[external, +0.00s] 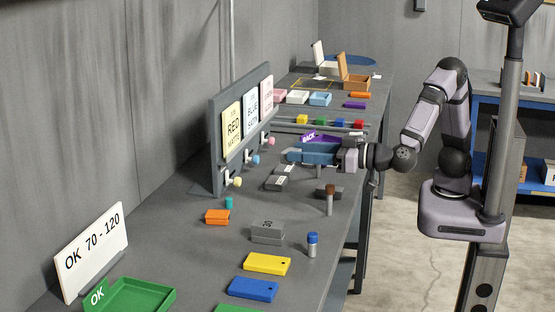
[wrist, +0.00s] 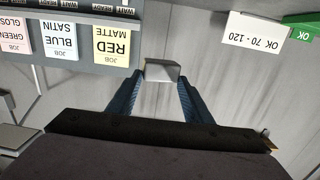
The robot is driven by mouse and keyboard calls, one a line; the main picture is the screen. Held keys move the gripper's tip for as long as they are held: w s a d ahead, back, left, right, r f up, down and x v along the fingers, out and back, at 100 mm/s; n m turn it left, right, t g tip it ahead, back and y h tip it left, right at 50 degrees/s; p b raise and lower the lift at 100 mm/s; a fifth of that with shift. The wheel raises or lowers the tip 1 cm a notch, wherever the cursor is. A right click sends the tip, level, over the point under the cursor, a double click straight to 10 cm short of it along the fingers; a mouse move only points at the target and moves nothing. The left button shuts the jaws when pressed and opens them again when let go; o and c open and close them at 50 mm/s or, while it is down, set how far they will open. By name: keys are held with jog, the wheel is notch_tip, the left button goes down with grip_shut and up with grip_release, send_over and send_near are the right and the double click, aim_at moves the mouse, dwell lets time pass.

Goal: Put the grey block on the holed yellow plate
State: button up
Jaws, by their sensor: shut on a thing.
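My gripper (external: 292,156) reaches left, level above the table, with blue fingers. In the wrist view its fingers (wrist: 161,88) are shut on a grey block (wrist: 162,70), which sits between the fingertips. In the external view the held block is mostly hidden by the fingers. The yellow plate (external: 266,263) lies flat on the near part of the table, with a small dark hole near its right end. Nothing rests on it. My gripper is well behind the plate and apart from it.
A grey lettered block (external: 267,232) stands just behind the yellow plate; a blue-capped bottle (external: 312,245) is to its right. A brown-capped bottle (external: 329,200) stands near my gripper. A blue plate (external: 253,289) lies in front. The job sign board (external: 242,125) rises left of my gripper.

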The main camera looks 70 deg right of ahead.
jog(key=w+a+m+h+b, duration=0.1)
jog(key=a, duration=1.2)
jog(key=shift+w+a+r+h, duration=0.2)
jog(key=shift+a+r+h, duration=0.1)
jog(key=shift+r, duration=0.1)
jog(key=shift+h, duration=0.3)
jog(key=a, duration=0.1)
jog(key=a+f, duration=0.1)
jog(key=a, duration=0.1)
jog(key=s+a, duration=0.1)
jog(key=shift+a+f+b, duration=0.15)
jog(key=shift+f+b, duration=0.05)
jog(key=shift+b, duration=0.15)
jog(key=shift+c, duration=0.2)
jog(key=s+a+f, duration=0.3)
jog(key=a+f, duration=0.1)
jog(key=a, duration=0.1)
jog(key=shift+s+a+f+m+h+b, duration=0.3)
jog(key=shift+s+f+m+b, duration=0.05)
jog(key=shift+m+b, duration=0.1)
send_near(267, 264)
jog(key=shift+w+d+r, duration=0.4)
jog(key=shift+w+r, duration=0.15)
jog(key=shift+w, duration=0.1)
jog(key=shift+w+d+r, duration=0.45)
jog(key=shift+w+r, duration=0.05)
jog(key=shift+w, duration=0.2)
jog(key=shift+w+d+r, duration=0.4)
jog(key=shift+w+r, duration=0.15)
jog(key=shift+w, duration=0.1)
